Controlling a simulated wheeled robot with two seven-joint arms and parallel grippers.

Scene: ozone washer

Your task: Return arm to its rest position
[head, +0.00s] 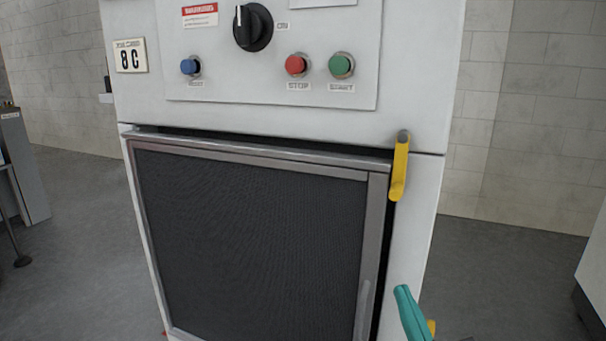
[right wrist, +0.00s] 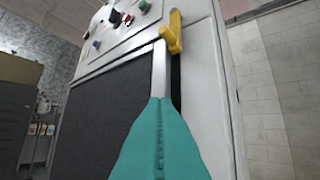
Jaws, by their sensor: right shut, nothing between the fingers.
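My right gripper (head: 404,292) is teal and shows at the lower right of the head view, in front of the washer's right edge. It is shut and empty. In the right wrist view its closed fingers (right wrist: 160,102) point up toward the door's metal edge and the upper yellow latch (right wrist: 172,32). In the head view that upper latch (head: 399,168) hangs upright beside the door's top right corner, above and apart from the gripper. The grey-framed door (head: 250,240) has a dark gap along its top and right edges. My left gripper is out of view.
The white washer cabinet (head: 135,95) fills the middle. Its panel has a black knob (head: 252,27), a blue button (head: 190,66), a red stop button (head: 297,65) and a green start button (head: 341,65). A lower yellow latch (head: 432,327) is partly hidden by my gripper.

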